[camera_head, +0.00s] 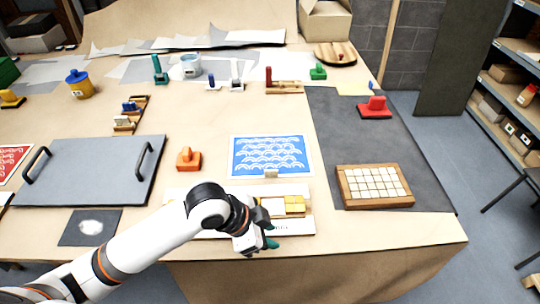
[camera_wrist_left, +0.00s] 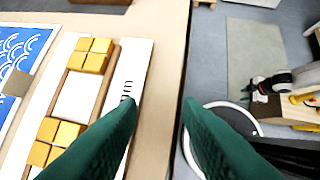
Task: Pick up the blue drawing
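The blue drawing (camera_head: 272,150), a blue sheet with white wave patterns and a pale border, lies flat on the table right of centre. A small beige block (camera_head: 271,174) sits at its near edge. Part of the drawing shows at the left of the left wrist view (camera_wrist_left: 22,45). My left gripper (camera_head: 272,236) is on the near side of the drawing, by the table's front edge, apart from it. Its two green fingers (camera_wrist_left: 159,103) are spread with nothing between them.
A wooden tray with yellow tiles (camera_head: 295,206) lies between drawing and gripper, on a white strip. An orange block (camera_head: 188,159) stands left of the drawing. A framed tile panel (camera_head: 375,186) lies on the dark mat (camera_head: 410,150) at right. A grey board with handles (camera_head: 90,170) is at left.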

